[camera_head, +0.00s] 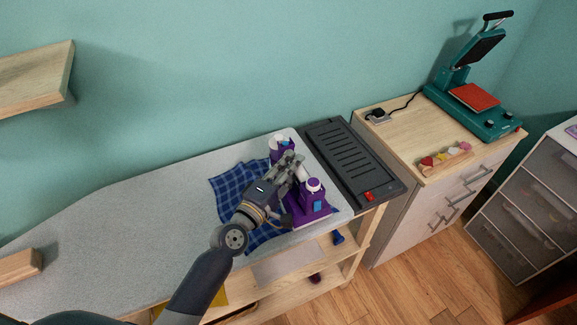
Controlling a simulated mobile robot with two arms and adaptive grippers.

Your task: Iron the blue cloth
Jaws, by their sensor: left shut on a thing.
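The blue checked cloth (233,188) lies on the right part of the grey ironing board (150,215). A purple and white iron (312,204) sits at the board's right end, beside and partly over the cloth. My left gripper (291,170) reaches in from the lower left and is shut on the iron around its handle. The gripper and forearm hide part of the iron and the middle of the cloth. I cannot tell whether the iron's sole touches the cloth. My right gripper is not in view.
A black slatted iron rest (345,160) with a red switch adjoins the board's right end. A wooden cabinet (440,135) beyond it holds a teal heat press (473,98) and a small tray (446,159) of coloured items. The board's left part is clear.

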